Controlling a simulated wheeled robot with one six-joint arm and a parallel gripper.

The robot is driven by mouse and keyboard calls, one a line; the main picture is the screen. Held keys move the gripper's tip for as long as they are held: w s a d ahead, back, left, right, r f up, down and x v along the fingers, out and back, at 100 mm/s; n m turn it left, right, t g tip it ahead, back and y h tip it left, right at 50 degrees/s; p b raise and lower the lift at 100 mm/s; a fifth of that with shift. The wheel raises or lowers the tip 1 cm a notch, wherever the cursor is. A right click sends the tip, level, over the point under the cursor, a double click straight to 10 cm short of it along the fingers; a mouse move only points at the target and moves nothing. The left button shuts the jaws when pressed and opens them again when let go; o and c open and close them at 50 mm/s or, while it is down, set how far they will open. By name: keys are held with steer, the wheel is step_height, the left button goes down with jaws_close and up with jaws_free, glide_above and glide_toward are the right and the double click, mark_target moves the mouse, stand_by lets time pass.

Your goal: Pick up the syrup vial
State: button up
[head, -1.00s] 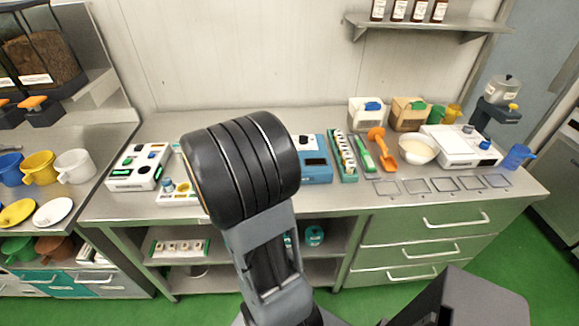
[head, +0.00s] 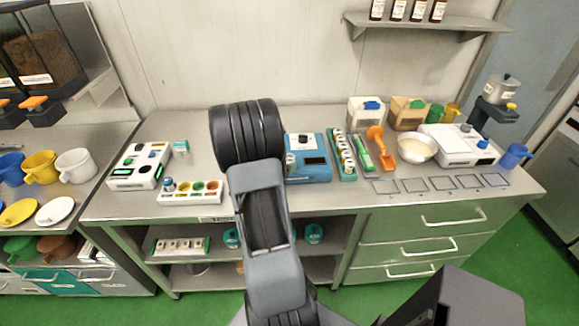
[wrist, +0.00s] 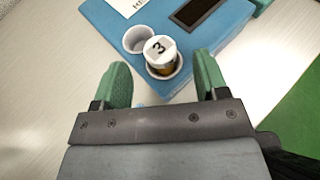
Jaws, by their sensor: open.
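A vial with a white cap marked 3 (wrist: 160,50) and amber contents stands in a round well of the blue device (wrist: 221,32) in the wrist view. An empty white cup or well (wrist: 137,39) is just to its left. My gripper (wrist: 161,72) is open, with one green finger on each side of the picture below the vial. The vial appears between or just beyond the fingertips; I cannot tell its exact depth. In the head view the blue device (head: 312,172) stands right of my arm, which hides my gripper.
A white block with coloured wells (head: 190,196) stands left of my arm. A green rack of vials (head: 343,158) is right of the blue device, followed by an orange scoop (head: 377,150) and a bowl (head: 417,148).

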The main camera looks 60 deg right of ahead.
mark_target(288, 162)
steer(key=shift+p+x, duration=0.55)
steer(key=shift+x, duration=1.7)
steer(key=shift+a, duration=0.1)
steer(key=shift+c, duration=0.2)
steer(key=c, duration=1.1)
steer(key=shift+o, duration=0.2)
